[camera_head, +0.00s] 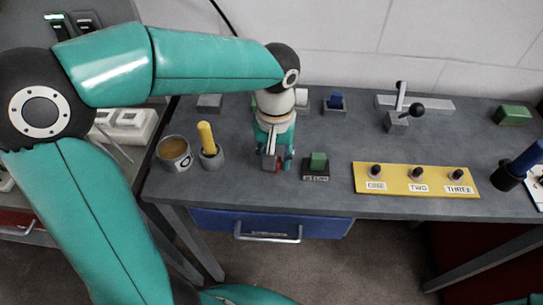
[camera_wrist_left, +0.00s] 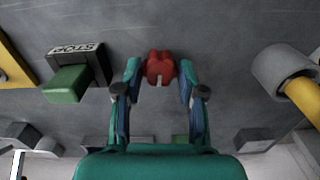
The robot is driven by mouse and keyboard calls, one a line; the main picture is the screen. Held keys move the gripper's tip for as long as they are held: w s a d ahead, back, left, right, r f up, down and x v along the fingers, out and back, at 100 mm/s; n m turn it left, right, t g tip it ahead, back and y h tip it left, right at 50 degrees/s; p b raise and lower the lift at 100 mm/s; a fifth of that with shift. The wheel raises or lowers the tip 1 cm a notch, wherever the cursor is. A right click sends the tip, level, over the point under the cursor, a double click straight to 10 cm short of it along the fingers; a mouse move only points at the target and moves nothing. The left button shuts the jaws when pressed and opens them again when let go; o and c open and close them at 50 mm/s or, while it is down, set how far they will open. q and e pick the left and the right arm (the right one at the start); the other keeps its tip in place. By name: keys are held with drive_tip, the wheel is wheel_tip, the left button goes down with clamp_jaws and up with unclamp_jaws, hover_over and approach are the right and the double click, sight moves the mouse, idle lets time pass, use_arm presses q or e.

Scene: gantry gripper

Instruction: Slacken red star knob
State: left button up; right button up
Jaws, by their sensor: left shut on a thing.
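The red star knob (camera_wrist_left: 161,66) shows between my left gripper's fingertips in the left wrist view, with a pale mark on its near side. In the head view only a small dark red part of the knob (camera_head: 279,164) shows, mostly covered by the gripper. My left gripper (camera_head: 275,163) points down at the front part of the grey table and is shut on the knob; its fingers also show on both sides of the knob in the left wrist view (camera_wrist_left: 160,70). My right gripper is not in view.
Right of the gripper stands a green block on a dark base labelled STOP (camera_head: 317,166). To the left are a grey holder with a yellow rod (camera_head: 207,140) and a can (camera_head: 174,152). A yellow panel (camera_head: 400,189) with several knobs lies further right. A blue drawer (camera_head: 270,225) is below.

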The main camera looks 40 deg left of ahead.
use_arm(q)
drive_tip(key=n, duration=0.3)
drive_tip(key=n+b, duration=0.1)
drive_tip(key=n, duration=0.1)
drive_tip(key=shift+s+f+n, duration=0.15)
drive_tip(key=shift+n, duration=0.25)
drive_tip(key=n, duration=0.5)
drive_tip(key=shift+a+b, duration=0.1)
drive_tip(key=shift+b, duration=0.3)
drive_tip(key=n, duration=0.5)
drive_tip(key=shift+s+n+b, duration=0.1)
drive_tip(key=shift+n+b, duration=0.3)
drive_tip(key=n, duration=0.4)
drive_tip(key=shift+n, duration=0.3)
drive_tip(key=o, duration=1.1)
